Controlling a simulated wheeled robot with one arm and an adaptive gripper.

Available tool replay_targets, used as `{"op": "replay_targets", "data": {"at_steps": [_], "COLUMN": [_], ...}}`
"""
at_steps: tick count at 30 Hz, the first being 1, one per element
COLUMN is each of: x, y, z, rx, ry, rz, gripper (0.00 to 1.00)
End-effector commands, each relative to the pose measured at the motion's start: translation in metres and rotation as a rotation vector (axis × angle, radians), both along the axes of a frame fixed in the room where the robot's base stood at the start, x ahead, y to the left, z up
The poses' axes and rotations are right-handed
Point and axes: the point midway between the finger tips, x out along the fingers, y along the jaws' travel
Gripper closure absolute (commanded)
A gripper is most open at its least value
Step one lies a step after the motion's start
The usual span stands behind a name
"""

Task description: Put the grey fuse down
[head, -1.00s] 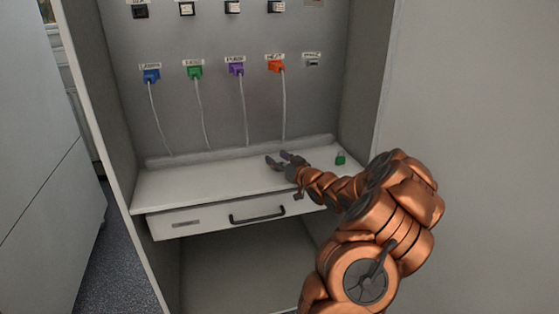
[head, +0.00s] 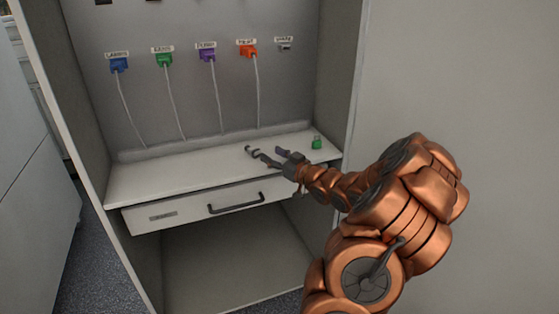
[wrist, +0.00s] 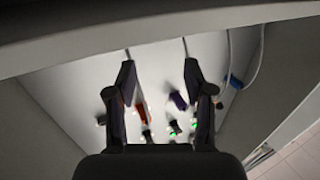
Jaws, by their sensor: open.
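A small grey piece (head: 251,150), which looks like the grey fuse, lies on the white shelf (head: 150,184) in the head view. It is just beyond and left of my fingertips, too small to make out well. My gripper (head: 267,154) is low over the shelf, with its dark fingers spread apart and nothing seen held between them. In the wrist view my gripper (wrist: 166,72) also shows open. I cannot pick out the fuse there.
A green padlock (head: 316,142) stands at the shelf's right end. Blue (head: 119,65), green (head: 164,60), purple (head: 207,55) and orange (head: 248,50) plugs with hanging cables sit on the back panel. A drawer handle (head: 236,203) is below. The shelf's left part is clear.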

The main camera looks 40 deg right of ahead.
Motion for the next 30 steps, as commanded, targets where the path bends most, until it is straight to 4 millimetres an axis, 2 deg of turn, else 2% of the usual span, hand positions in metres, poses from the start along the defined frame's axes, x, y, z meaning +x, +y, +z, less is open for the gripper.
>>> {"op": "replay_targets", "data": {"at_steps": [3, 9, 30], "x": [-0.012, -0.023, -0.025], "y": [-0.001, 0.0, 0.001], "z": [0.0, 0.0, 0.0], "rx": [0.0, 0.002, 0.001], "ry": [0.001, -0.001, -0.001], "rz": [-0.002, -0.001, 0.001], "gripper": [0.48, 0.48, 0.48]}}
